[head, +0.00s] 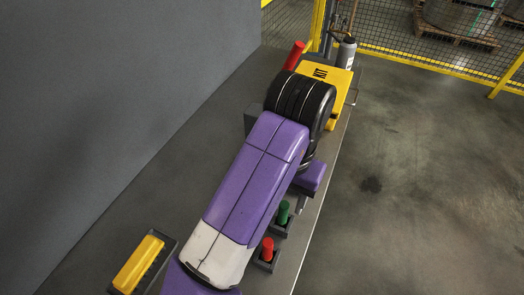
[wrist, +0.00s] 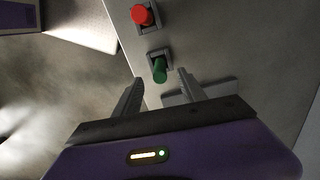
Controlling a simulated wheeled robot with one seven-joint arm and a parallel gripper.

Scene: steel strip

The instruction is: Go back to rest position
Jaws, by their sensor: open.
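My gripper (wrist: 161,82) is open, with its two grey fingers spread and nothing between them in the wrist view. A green peg (wrist: 159,68) stands in a dark square holder just beyond the fingertips; I cannot tell the exact gap. A red peg (wrist: 143,15) stands in its own holder farther up. In the head view my gripper (head: 302,204) points down beside the green peg (head: 283,212), near the table's right edge, with the red peg (head: 267,249) closer to the camera. My purple arm hides much of the table.
The grey table (head: 225,108) runs along a dark wall (head: 110,90). A yellow KIT box (head: 340,78) and a red cylinder (head: 293,55) are at the far end. A yellow block (head: 138,263) lies in a dark tray at lower left. Open floor (head: 420,180) lies to the right, with a yellow fence behind.

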